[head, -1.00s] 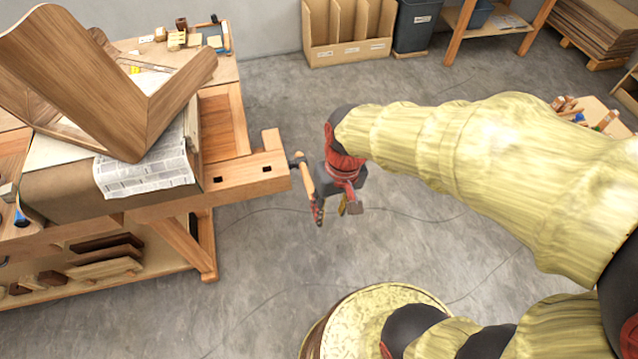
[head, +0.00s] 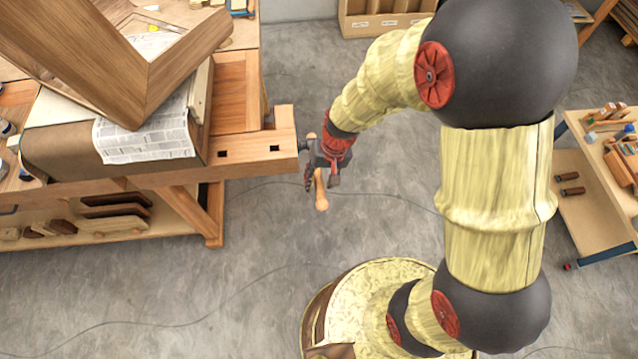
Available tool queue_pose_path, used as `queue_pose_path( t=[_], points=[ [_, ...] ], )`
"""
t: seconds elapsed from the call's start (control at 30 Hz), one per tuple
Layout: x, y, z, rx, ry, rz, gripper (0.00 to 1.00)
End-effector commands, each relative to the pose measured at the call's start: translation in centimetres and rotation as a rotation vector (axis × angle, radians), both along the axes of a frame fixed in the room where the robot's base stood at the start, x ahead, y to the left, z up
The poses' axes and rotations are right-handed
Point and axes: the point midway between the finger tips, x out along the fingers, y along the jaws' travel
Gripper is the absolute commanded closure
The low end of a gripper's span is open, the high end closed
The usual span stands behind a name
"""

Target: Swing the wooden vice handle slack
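The wooden vice handle (head: 320,194) is a pale bar with a rounded lower end. It runs nearly straight down the picture at the right end of the workbench vice (head: 285,152). Its top end shows just above my gripper, beside the dark vice screw (head: 304,146). My red and dark gripper (head: 322,182) is at the handle, with a finger seen on either side of it. The gripper hides the handle's middle. I cannot tell whether the fingers press on it.
The workbench (head: 236,100) carries a bent wood form (head: 150,75) and newspaper (head: 145,140). A small tool table (head: 590,190) stands at the right. The grey floor around the handle is clear.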

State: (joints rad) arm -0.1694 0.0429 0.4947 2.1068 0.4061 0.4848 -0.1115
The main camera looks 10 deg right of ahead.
Motion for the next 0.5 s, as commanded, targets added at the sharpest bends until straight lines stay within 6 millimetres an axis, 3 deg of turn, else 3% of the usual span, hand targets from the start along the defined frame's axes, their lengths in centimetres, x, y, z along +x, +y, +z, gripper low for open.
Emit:
queue_pose_path(
  t=[0.17, 0.5],
  points=[
    [0.04, 0.26, -1.54, 0.0, 0.0, -0.001, 0.63],
    [0.06, 0.31, -1.66, 0.0, -0.001, -0.001, 0.65]
  ],
)
